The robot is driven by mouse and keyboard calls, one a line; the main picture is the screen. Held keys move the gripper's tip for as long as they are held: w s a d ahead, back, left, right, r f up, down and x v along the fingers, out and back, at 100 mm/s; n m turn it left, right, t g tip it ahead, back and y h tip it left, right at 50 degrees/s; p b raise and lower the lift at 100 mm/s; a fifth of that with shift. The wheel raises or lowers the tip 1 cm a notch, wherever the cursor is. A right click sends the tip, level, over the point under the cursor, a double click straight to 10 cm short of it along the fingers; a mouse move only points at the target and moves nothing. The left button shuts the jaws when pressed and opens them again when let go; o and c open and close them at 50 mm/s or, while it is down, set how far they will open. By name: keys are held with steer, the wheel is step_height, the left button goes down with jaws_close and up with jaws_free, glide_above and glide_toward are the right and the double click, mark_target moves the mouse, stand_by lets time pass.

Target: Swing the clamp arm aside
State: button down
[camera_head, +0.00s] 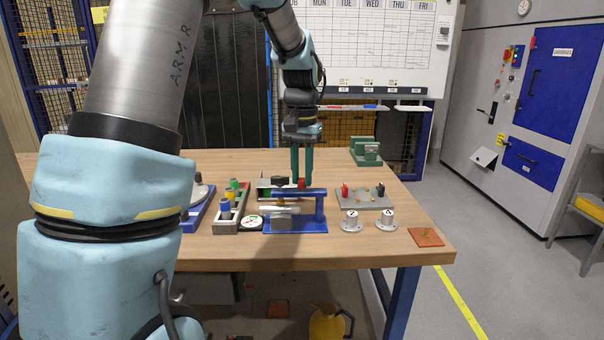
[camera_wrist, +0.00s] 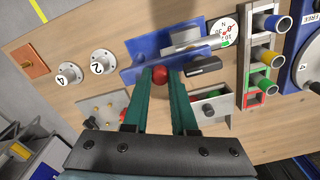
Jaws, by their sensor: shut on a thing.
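The rotary jig (camera_head: 313,226) is a blue base with an upright post on its right in the head view. A blue clamp arm (camera_head: 312,192) runs leftward from the post above the base; it also crosses the upper middle of the wrist view (camera_wrist: 135,73). A red ball knob (camera_head: 301,185) sits on the clamp arm and shows between my fingertips in the wrist view (camera_wrist: 160,75). My gripper (camera_head: 301,180) points down with its long green fingers shut on the knob. A grey block (camera_head: 283,220) sits on the base, partly under the arm.
A round dial (camera_head: 251,223) and a tray of coloured cylinders (camera_head: 217,222) stand left of the jig. Two numbered grey knobs (camera_head: 351,222) and a grey plate (camera_head: 372,202) stand to its right. A small open box (camera_wrist: 215,109) lies behind it. The table front is clear.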

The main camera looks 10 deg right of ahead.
stand_by(0.4)
steer(key=shift+w+d+r+m+p, duration=0.1)
steer(key=shift+w+m+p, duration=0.15)
steer(key=shift+m+p, duration=0.25)
steer(key=shift+w+r+m+p, duration=0.1)
steer(key=shift+w+m+p, duration=0.15)
steer(key=shift+m, duration=0.45)
steer(key=shift+w+d+f+m+p, duration=0.1)
steer(key=shift+w+d+m+p, duration=0.3)
steer(key=shift+d+m+p, duration=1.45)
steer(key=shift+w+a+r+m+p, duration=0.15)
steer(key=shift+w+m+p, duration=0.55)
steer(key=shift+m, duration=2.65)
steer(key=shift+w+d+f+m+p, duration=0.15)
steer(key=shift+d+m+p, duration=0.6)
steer(key=shift+m+p, duration=1.35)
steer(key=shift+m+b, duration=0.55)
steer(key=shift+m, duration=0.05)
steer(key=c, duration=1)
jaws_free()
